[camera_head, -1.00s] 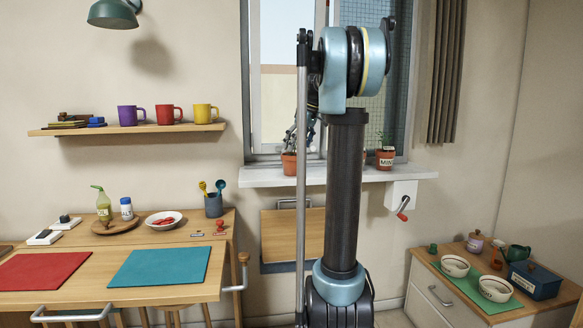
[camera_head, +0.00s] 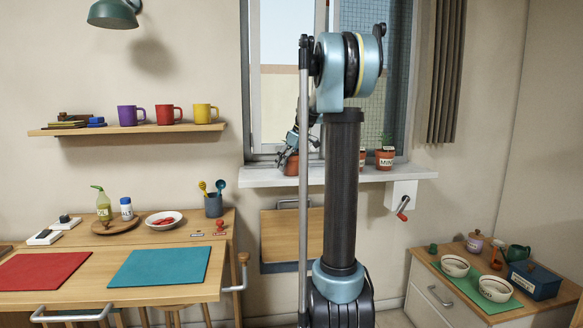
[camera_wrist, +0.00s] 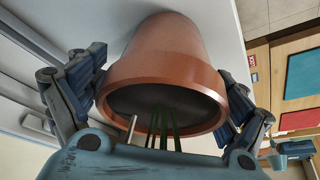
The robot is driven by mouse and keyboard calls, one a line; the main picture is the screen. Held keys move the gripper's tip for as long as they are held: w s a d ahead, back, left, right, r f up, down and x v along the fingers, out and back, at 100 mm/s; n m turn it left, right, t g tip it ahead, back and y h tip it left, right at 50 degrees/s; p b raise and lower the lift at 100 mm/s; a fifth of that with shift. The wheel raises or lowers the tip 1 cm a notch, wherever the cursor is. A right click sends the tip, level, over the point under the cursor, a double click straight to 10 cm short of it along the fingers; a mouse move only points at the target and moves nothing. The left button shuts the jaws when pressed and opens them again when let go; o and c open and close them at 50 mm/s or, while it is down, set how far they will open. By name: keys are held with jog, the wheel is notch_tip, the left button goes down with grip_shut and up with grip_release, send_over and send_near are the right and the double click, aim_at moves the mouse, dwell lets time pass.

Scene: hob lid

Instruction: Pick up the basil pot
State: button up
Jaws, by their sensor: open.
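A terracotta pot (camera_head: 291,167) stands at the left of the white windowsill, partly covered by my gripper (camera_head: 289,151). In the wrist view, a terracotta pot (camera_wrist: 168,48) with dark soil and a few green stems fills the middle. My gripper (camera_wrist: 167,82) is open, with one finger on each side of this pot near its rim. I cannot tell whether the fingers touch it. No label shows on this pot, and its leaves are hidden. A second pot labelled like "MINT" (camera_head: 385,160) stands farther right on the sill. Another pot (camera_head: 362,159) shows partly behind my arm.
The white windowsill (camera_head: 262,178) runs under the window, with a crank (camera_head: 403,208) below its right end. A wall shelf (camera_head: 130,129) with mugs is to the left. Below are a table with red and teal mats (camera_head: 160,266) and a cabinet with bowls.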

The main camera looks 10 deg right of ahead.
jog(key=c, duration=1.3)
jog(key=shift+c, duration=0.2)
jog(key=shift+r, duration=0.1)
